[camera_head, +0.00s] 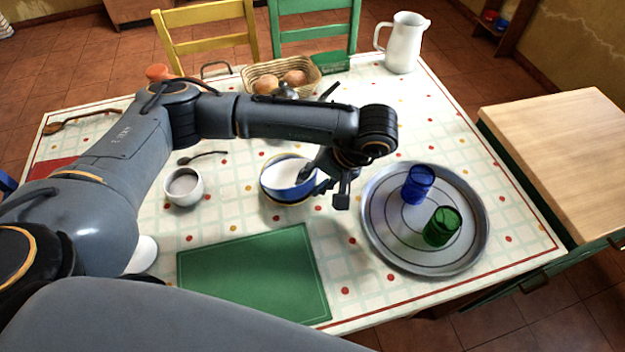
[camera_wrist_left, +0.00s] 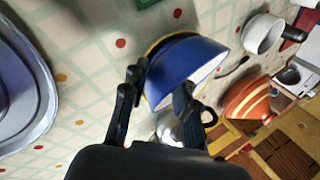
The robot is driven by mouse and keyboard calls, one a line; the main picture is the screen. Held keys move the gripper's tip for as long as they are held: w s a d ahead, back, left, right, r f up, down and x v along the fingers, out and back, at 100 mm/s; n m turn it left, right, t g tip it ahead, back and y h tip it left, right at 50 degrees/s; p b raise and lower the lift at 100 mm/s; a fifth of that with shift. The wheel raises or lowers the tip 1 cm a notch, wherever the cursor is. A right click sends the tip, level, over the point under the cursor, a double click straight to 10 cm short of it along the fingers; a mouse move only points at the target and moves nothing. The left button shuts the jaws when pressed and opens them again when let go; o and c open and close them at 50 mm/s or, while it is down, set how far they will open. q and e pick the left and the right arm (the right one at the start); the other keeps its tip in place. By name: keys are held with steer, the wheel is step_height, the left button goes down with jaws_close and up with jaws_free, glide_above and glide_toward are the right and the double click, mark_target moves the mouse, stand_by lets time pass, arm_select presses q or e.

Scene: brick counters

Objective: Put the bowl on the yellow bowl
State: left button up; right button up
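The blue bowl with a white inside (camera_head: 284,176) sits upright, nested in or resting on the yellow bowl (camera_head: 287,203), of which only a thin rim shows below it. In the left wrist view the blue bowl (camera_wrist_left: 184,62) hides most of the yellow bowl (camera_wrist_left: 153,46). My left gripper (camera_head: 328,180) is at the blue bowl's right side. In the wrist view its fingers (camera_wrist_left: 158,92) are spread apart, one outside the bowl and one at its open side. I cannot tell whether either finger touches it. My right gripper is not in view.
A round metal tray (camera_head: 380,240) with a blue glass (camera_head: 418,184) and a green glass (camera_head: 441,226) lies to the right. A green board (camera_head: 250,272) lies in front, a white cup (camera_head: 184,188) left. A bread basket (camera_head: 262,72) and white jug (camera_head: 403,42) stand behind.

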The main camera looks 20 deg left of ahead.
arm_select(q)
steer(key=shift+r, duration=0.1)
steer(key=shift+r+p, duration=0.3)
steer(key=shift+p, duration=0.15)
steer(key=shift+r+p, duration=0.4)
steer(key=shift+p, duration=0.15)
steer(key=b+v, duration=0.1)
steer(key=v, duration=1)
steer(key=shift+d+r, duration=0.2)
steer(key=shift+d, duration=0.1)
